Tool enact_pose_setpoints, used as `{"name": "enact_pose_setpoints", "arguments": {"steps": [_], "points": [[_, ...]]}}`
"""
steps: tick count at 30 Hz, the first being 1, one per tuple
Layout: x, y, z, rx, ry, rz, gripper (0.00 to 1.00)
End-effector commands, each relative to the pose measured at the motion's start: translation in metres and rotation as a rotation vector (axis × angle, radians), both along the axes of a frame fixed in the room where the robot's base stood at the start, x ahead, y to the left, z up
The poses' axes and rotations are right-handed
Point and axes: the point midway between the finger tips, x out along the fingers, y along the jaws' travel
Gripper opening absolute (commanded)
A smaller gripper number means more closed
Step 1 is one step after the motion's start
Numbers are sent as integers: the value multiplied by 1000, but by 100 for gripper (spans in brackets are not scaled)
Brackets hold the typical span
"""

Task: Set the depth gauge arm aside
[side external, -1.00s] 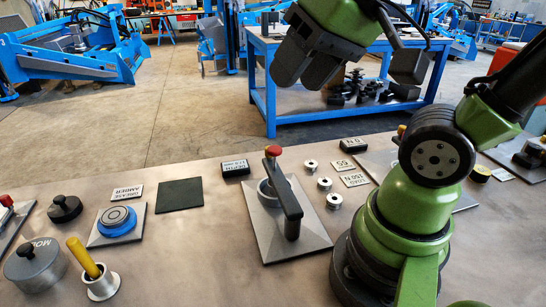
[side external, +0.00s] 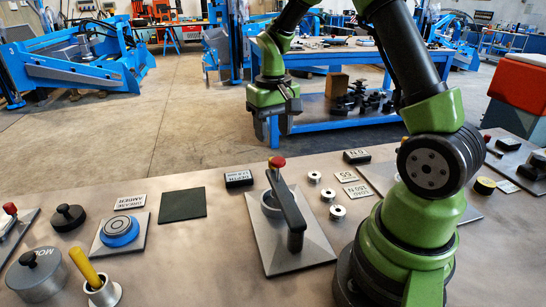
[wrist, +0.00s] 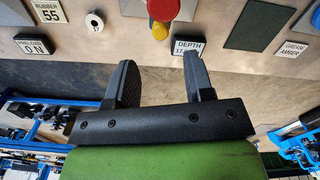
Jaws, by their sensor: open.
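The depth gauge arm (side external: 291,212) is a dark bar with a red knob (side external: 276,162) at its far end. It lies over a metal ring on a grey square plate (side external: 306,255). In the wrist view the red knob (wrist: 163,10) shows at the top edge, above a yellow part (wrist: 160,31); the rest of the arm is out of that view. My gripper (side external: 276,128) is open and empty, beyond the bench's far edge and apart from the knob. Its two dark fingers (wrist: 158,68) point toward the knob in the wrist view.
The depth label block (side external: 238,178) stands left of the knob and a dark pad (side external: 182,204) lies further left. Several small metal rings (side external: 328,194) stand to the right. A blue puck (side external: 119,231) and a pot (side external: 36,273) are at left.

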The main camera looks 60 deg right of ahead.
Motion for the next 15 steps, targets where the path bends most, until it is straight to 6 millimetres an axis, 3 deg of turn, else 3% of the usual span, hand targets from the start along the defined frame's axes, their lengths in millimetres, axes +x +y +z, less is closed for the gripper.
{"name": "enact_pose_setpoints", "arguments": {"steps": [3, 9, 15], "points": [[-1, 1, -25, 3, 7, 0, 48], [-1, 1, -58, 3, 4, -1, 48], [0, 1, -72, 1, 0, 0, 48]]}}
